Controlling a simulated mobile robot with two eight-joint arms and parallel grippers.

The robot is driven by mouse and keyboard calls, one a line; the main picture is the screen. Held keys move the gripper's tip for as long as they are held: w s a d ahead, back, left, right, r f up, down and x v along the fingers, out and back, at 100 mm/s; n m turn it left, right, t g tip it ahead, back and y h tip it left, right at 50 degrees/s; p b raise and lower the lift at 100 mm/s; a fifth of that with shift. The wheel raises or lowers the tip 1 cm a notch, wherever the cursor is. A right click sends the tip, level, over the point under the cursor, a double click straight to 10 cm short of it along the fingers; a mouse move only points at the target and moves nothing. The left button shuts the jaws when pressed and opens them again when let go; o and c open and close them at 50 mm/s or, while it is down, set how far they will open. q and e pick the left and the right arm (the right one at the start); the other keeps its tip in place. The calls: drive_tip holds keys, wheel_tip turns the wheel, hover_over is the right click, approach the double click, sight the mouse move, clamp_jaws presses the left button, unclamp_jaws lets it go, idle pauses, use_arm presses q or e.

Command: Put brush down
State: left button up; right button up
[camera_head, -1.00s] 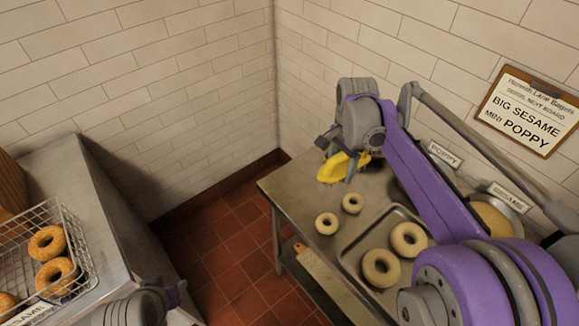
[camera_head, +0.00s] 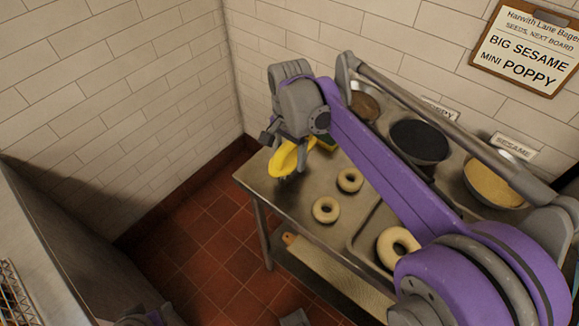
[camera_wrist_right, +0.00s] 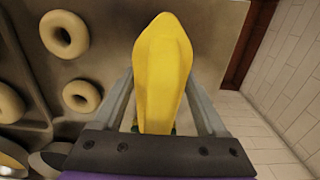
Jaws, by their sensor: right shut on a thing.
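The yellow brush (camera_head: 287,158) is in my right gripper (camera_head: 291,146), close over the far left part of the steel table (camera_head: 290,230). I cannot tell whether it touches the tabletop. In the right wrist view the yellow brush (camera_wrist_right: 163,75) fills the middle, between the two grey fingers of my right gripper (camera_wrist_right: 162,98). Its underside is mostly hidden. My left gripper cannot be made out clearly; only grey and purple parts of mine show at the bottom edge of the head view.
Two small bagels (camera_head: 326,210) lie on the table right of the brush. A larger bagel (camera_head: 397,247) sits in a tray. A dark poppy bowl (camera_head: 419,140) and a sesame bowl (camera_head: 494,184) stand behind. A wooden-handled board (camera_head: 330,270) is on the lower shelf.

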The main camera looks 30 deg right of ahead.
sight(290, 143)
use_arm(q)
drive_tip(key=shift+f, duration=0.3)
use_arm(e)
drive_tip(key=shift+f, duration=2.05)
drive_tip(key=shift+f, duration=0.1)
drive_tip(key=o, duration=1.5)
drive_tip(key=shift+b, duration=0.3)
use_arm(q)
drive_tip(key=shift+w+r+p, duration=0.1)
drive_tip(key=shift+r+p, duration=0.7)
drive_tip(key=shift+p, duration=0.05)
use_arm(e)
drive_tip(key=shift+o, duration=0.2)
wheel_tip(290, 143, up, 12)
drive_tip(key=shift+r, duration=0.15)
